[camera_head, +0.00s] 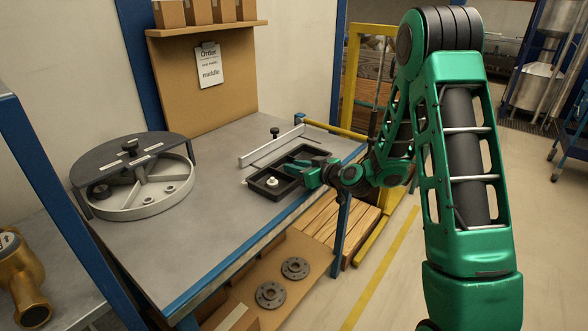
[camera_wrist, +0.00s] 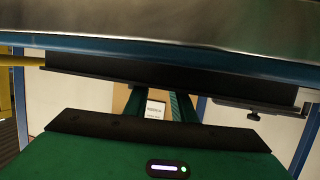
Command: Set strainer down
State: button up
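My gripper (camera_head: 304,168) is low over the black tray (camera_head: 254,187) at the table's right edge. In the wrist view, its two green fingers stand apart, with the background showing between them. Their tips run behind a long dark bar (camera_wrist: 170,72), so I cannot see whether they hold anything. A small white knobbed piece (camera_head: 272,182) sits inside the tray, left of the gripper. I cannot make out a strainer for certain in either view.
A round grey stand (camera_head: 125,150) with a pale spoked ring is on the table's left. A white rail (camera_head: 270,146) with a black knob lies behind the tray. A brass meter body (camera_head: 22,280) is at lower left. The table's middle (camera_head: 205,205) is clear.

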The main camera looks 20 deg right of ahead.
jog(key=s+d+r+m+g+h, duration=0.2)
jog(key=s+d+m+g, duration=0.1)
jog(key=s, duration=1.3)
jog(key=s+d+r+m+g+h, duration=0.2)
jog(key=s+d+g, duration=0.4)
jog(key=s, duration=1)
jog(key=s+d+r+m+g+h, duration=0.1)
jog(key=s+d+r+m+g, duration=0.2)
jog(key=s, duration=1.3)
jog(key=d+m+g, duration=0.1)
jog(key=d+m, duration=0.2)
jog(key=d, duration=0.1)
jog(key=shift+s+d+r+g+h, duration=0.25)
jog(key=shift+s+g+h, duration=0.05)
jog(key=shift+s+h, duration=0.1)
